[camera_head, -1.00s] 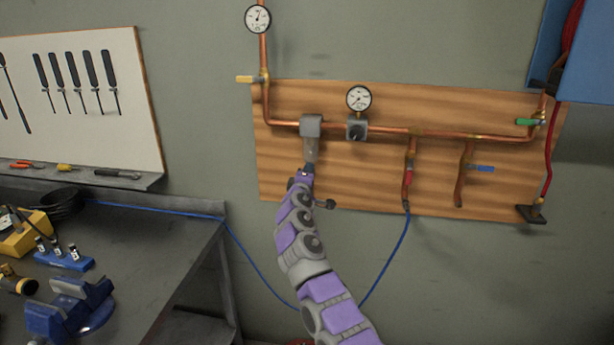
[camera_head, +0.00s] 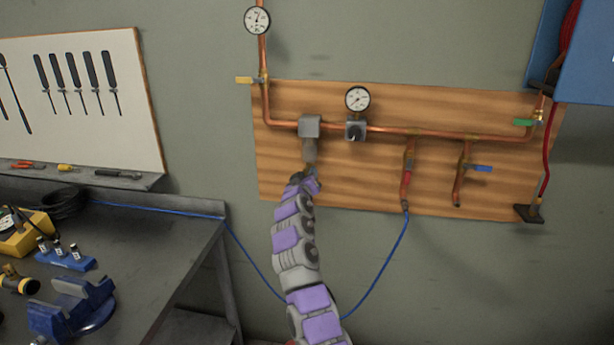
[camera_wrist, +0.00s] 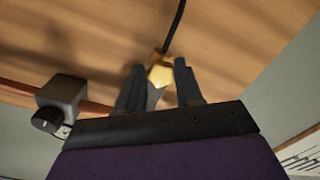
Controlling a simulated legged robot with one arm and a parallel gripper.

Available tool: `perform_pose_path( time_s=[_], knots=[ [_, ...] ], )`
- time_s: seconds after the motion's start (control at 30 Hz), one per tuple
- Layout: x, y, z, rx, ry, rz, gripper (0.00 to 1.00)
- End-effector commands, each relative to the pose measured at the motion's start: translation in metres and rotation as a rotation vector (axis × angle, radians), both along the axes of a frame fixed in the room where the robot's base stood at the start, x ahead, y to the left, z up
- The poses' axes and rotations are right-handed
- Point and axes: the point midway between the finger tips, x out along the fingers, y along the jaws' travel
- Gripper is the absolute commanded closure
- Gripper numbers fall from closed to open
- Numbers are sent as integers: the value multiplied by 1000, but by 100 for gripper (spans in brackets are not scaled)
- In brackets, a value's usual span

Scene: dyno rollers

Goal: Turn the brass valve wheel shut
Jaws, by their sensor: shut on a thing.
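In the wrist view, a faceted brass-coloured piece (camera_wrist: 160,76), taken here as the brass valve wheel, sits between the two dark fingers of my gripper (camera_wrist: 159,84). A dark hose or cable (camera_wrist: 174,28) runs from its far side. A grey part shows between the fingers. My gripper is shut on the brass piece. In the head view, my gripper (camera_head: 310,168) is just below the grey box (camera_head: 309,126) on the copper pipe. The brass piece is hidden there behind my arm. How far the wheel is turned cannot be told.
A gauge with a dark regulator (camera_head: 356,131) sits just right of the grey box; its knob also shows in the wrist view (camera_wrist: 46,119). A bench (camera_head: 150,260) with a blue vise stands at left.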

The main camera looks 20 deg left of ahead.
Motion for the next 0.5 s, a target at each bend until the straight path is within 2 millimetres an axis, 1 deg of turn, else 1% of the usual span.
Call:
perform_pose_path(
  time_s=[0.03,0.3,0.5],
  knots=[
    [0,2,-9,19,20,-1,95],
    [0,3,-10,125,45,-1,95],
    [1,3,-9,155,52,0,95]
  ],
)
